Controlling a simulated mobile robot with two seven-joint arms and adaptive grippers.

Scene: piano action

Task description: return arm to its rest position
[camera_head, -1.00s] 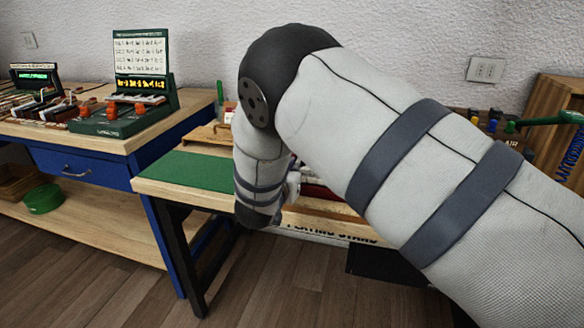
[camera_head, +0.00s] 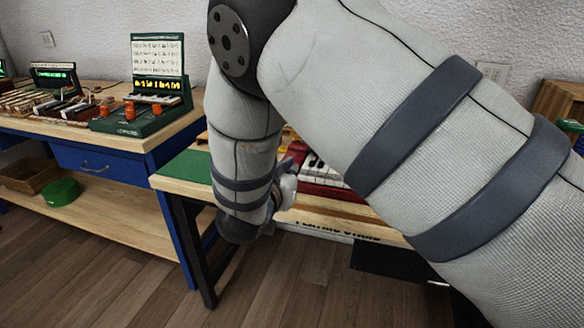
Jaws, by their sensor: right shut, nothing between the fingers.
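My right arm (camera_head: 400,110) fills the middle and right of the head view, bent at a dark elbow joint at the top. Its forearm hangs down in front of a small table. Only a small part of my right gripper (camera_head: 287,182) shows, just past the forearm, in front of the table. It is shut and empty; its fingertips are mostly hidden. My left gripper is not in view.
A red keyboard instrument (camera_head: 318,171) sits on the small table (camera_head: 183,188), partly hidden by my arm. At left, a blue-framed bench (camera_head: 120,166) bears a green device (camera_head: 150,118) with a display.

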